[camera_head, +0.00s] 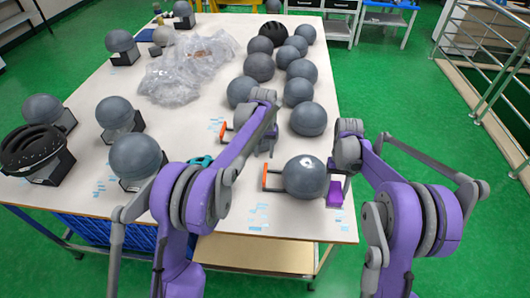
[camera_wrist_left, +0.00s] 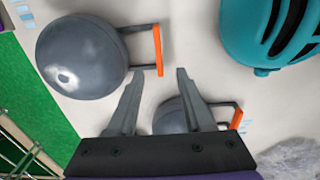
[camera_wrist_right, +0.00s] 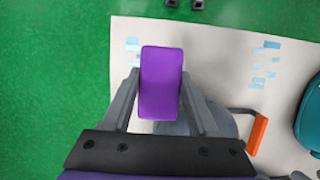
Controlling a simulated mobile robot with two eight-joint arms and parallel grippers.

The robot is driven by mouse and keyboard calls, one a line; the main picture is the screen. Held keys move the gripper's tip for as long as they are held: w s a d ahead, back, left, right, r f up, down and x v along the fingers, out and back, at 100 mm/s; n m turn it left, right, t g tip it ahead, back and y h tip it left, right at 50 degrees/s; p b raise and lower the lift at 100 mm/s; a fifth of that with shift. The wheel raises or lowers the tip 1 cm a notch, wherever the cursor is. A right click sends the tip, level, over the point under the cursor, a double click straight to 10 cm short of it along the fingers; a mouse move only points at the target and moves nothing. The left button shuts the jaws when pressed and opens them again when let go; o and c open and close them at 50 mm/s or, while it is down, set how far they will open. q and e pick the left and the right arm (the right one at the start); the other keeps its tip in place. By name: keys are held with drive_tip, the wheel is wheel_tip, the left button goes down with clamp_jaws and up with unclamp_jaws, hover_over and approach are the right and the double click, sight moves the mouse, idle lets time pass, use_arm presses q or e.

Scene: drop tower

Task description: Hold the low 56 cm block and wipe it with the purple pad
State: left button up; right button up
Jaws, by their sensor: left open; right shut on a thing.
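A grey rounded block (camera_head: 305,177) with an orange-barred handle (camera_head: 265,177) sits near the table's front right; it also shows in the left wrist view (camera_wrist_left: 80,57). A second orange-handled block (camera_wrist_left: 170,118) is mostly hidden by my left arm in the head view. No readable label tells which is the 56 cm one. My left gripper (camera_wrist_left: 160,75) is open and empty, its fingertips close to the first block's orange bar (camera_wrist_left: 158,50). My right gripper (camera_wrist_right: 160,85) is shut on the purple pad (camera_wrist_right: 161,82), held just right of the first block (camera_head: 335,193).
A teal helmet (camera_wrist_left: 270,35) lies nearby, partly hidden by my left arm in the head view. Several grey balls (camera_head: 308,119) crowd the table's right side behind. Dark-based headforms (camera_head: 135,158) stand at left, with clear plastic wrap (camera_head: 170,85) farther back. The table's right edge is close.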

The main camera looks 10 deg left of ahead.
sight(265, 172)
use_arm(q)
drive_tip(key=f, duration=1.3)
drive_tip(key=shift+w+d, duration=0.2)
drive_tip(key=shift+w, duration=0.05)
clamp_jaws()
idle(1.0)
